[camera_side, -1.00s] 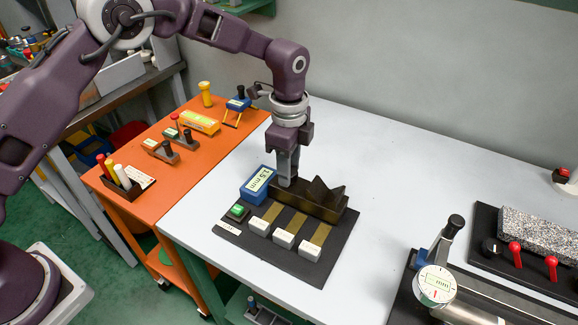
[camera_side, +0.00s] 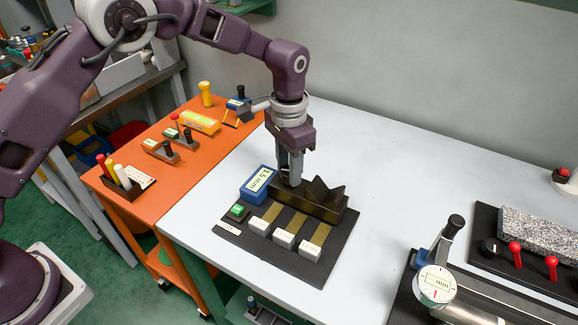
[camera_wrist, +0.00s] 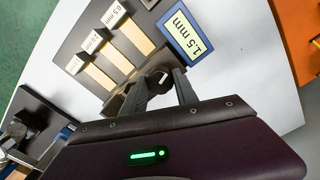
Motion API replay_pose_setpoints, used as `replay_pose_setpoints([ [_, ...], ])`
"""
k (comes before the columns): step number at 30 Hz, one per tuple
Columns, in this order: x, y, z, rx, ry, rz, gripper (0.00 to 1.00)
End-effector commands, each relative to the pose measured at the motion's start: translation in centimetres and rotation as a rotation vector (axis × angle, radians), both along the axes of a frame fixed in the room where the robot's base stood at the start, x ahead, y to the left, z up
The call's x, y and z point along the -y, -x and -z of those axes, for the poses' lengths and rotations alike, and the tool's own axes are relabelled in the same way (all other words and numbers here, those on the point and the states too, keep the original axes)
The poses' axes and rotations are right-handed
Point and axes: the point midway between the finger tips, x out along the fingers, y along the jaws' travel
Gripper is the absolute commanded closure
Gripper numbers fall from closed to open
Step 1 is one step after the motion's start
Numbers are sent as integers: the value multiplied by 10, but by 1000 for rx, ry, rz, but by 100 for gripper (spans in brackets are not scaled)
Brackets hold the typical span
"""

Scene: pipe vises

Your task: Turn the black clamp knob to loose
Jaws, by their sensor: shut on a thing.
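The black clamp knob (camera_wrist: 157,77) is round and dark with a pale mark, seen in the wrist view between my fingertips. My gripper (camera_wrist: 162,88) points down and is shut on it. In the side view my gripper (camera_side: 291,182) is at the left end of a dark brown block with V-shaped notches (camera_side: 318,203). There the fingers mostly hide the knob. A blue box labelled 1.5 mm (camera_side: 258,184) stands just left of the gripper, and also shows in the wrist view (camera_wrist: 188,36).
The black base plate (camera_side: 298,268) bears several white labelled blocks (camera_side: 284,239) and a green button (camera_side: 238,211). A dial device with a lever (camera_side: 436,285) and a panel with red levers (camera_side: 516,252) stand at right. Bare white table lies between.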

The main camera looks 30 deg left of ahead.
Motion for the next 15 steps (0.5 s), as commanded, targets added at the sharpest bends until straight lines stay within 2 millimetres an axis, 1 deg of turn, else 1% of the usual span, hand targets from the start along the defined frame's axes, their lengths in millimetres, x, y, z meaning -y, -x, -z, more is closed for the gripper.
replay_pose_setpoints([
  [15,1,-1,-2,4,3,-487,100],
])
